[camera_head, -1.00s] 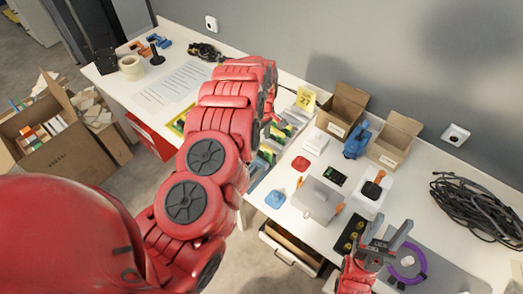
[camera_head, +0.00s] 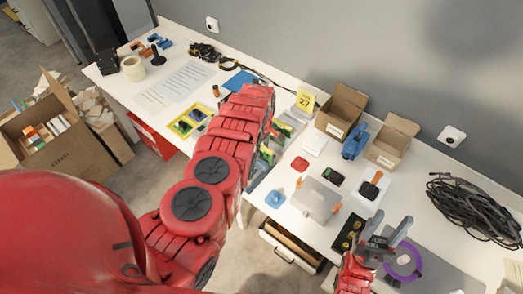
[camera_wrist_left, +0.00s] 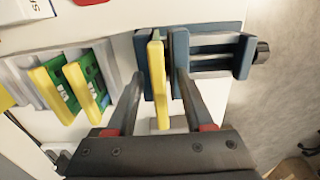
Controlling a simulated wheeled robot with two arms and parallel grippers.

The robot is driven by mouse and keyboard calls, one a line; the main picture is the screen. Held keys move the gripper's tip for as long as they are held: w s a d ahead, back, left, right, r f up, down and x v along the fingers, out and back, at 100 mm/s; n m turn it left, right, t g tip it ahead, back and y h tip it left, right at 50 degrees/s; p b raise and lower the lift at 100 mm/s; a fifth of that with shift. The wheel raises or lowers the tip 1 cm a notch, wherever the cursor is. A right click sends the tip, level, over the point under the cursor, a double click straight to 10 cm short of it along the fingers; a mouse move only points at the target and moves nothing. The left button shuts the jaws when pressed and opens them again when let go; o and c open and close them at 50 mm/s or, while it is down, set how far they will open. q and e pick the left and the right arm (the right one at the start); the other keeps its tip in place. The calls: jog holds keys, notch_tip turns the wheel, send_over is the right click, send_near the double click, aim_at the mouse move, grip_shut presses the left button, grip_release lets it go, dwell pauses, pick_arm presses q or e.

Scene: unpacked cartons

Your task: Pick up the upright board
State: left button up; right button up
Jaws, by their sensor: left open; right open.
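Two green boards with yellow edges (camera_wrist_left: 80,87) stand in a pale rack to the left. In the head view my left arm hides the left gripper and most of this area. My right gripper (camera_head: 390,228) is open and empty above the right part of the table.
A grey box (camera_head: 316,200), a blue knob-like piece (camera_head: 275,199) and a red piece (camera_head: 300,164) lie right of my left arm. Open cartons (camera_head: 341,111), a blue tool (camera_head: 355,142) and a black cable coil (camera_head: 465,208) stand farther right. A drawer (camera_head: 290,247) is open at the front.

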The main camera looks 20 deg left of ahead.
pick_arm(q)
grip_shut()
jog(key=shift+r, duration=0.1)
dwell(0.3)
notch_tip(320, 180, up, 10)
jog(key=p, duration=0.7)
jog(key=shift+w, duration=0.1)
